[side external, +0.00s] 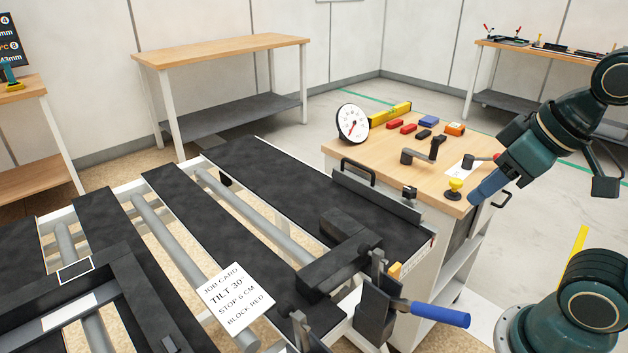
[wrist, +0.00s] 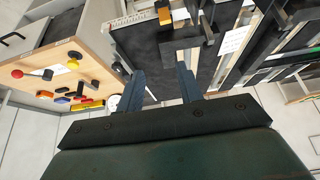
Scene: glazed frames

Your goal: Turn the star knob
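No knob shows a clear star shape. A small black knob (side external: 410,192) sits by the end of the dark fence at the near corner of the wooden bench; I cannot tell whether it is the star knob. A yellow knob (side external: 455,185) stands on a round base near the bench edge; it also shows in the wrist view (wrist: 72,64). My gripper (side external: 474,199) appears just right of the yellow knob in the side view, seemingly apart from it. In the wrist view my gripper (wrist: 160,87) has its two blue fingers spread wide with nothing between them.
The wooden bench (side external: 375,150) carries a black crank (side external: 433,152), a red-ended lever (side external: 480,161), a dial gauge (side external: 353,123) and small coloured blocks. A clamp lever with a blue handle (side external: 440,314) juts from the dark frame in front, near a job card (side external: 236,297).

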